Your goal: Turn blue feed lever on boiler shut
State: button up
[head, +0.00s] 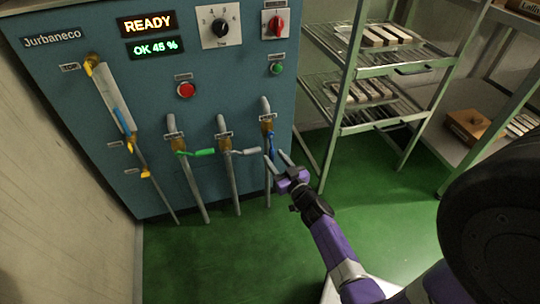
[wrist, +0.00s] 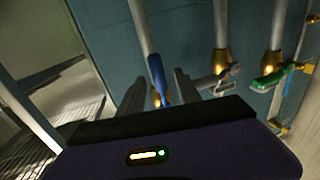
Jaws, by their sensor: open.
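The blue feed lever (head: 271,143) is on the rightmost pipe of the boiler (head: 160,120). It points down along that pipe in the head view. In the wrist view the blue lever (wrist: 156,78) lies ahead, between my two gripper fingers. My gripper (head: 278,160) is open, just below and in front of the lever. In the wrist view my gripper (wrist: 158,95) spreads its fingers to either side of the lever's lower part. I cannot tell whether either finger touches it.
A grey lever (head: 245,152) sits on the pipe just left, close to my gripper, and a green lever (head: 196,153) is further left. A metal rack (head: 345,128) with trays stands at the right. The green floor (head: 220,265) in front is clear.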

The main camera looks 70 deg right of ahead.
aim_at(273, 155)
jog(key=shift+b+x, duration=0.3)
jog(key=shift+x, duration=1.3)
grip_shut()
